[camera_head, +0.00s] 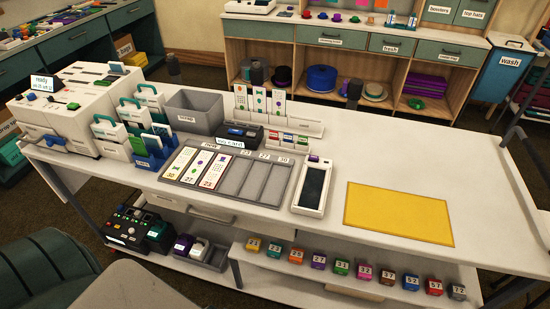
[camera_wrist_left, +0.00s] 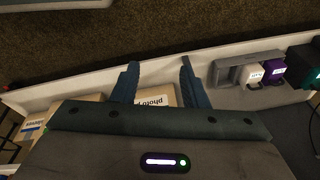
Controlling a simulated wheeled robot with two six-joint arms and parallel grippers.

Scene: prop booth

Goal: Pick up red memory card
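A small white rack (camera_head: 281,147) on the long table holds a few small cards with coloured tops. One card (camera_head: 288,137) in it looks red, but it is too small to be sure it is the red memory card. The rack stands just right of a black box signed "my card" (camera_head: 241,135). My left gripper (camera_wrist_left: 158,78) shows in the left wrist view, its two blue fingers apart with nothing between them. It is over a shelf edge and boxes, with no cards in that view. Neither gripper shows in the head view.
A grey sorting tray (camera_head: 231,181) with tall cards lies at the table's middle, a white handheld device (camera_head: 312,188) beside it. A yellow mat (camera_head: 398,213) lies on the right, with clear table around it. Numbered coloured blocks line the lower shelf (camera_head: 345,277).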

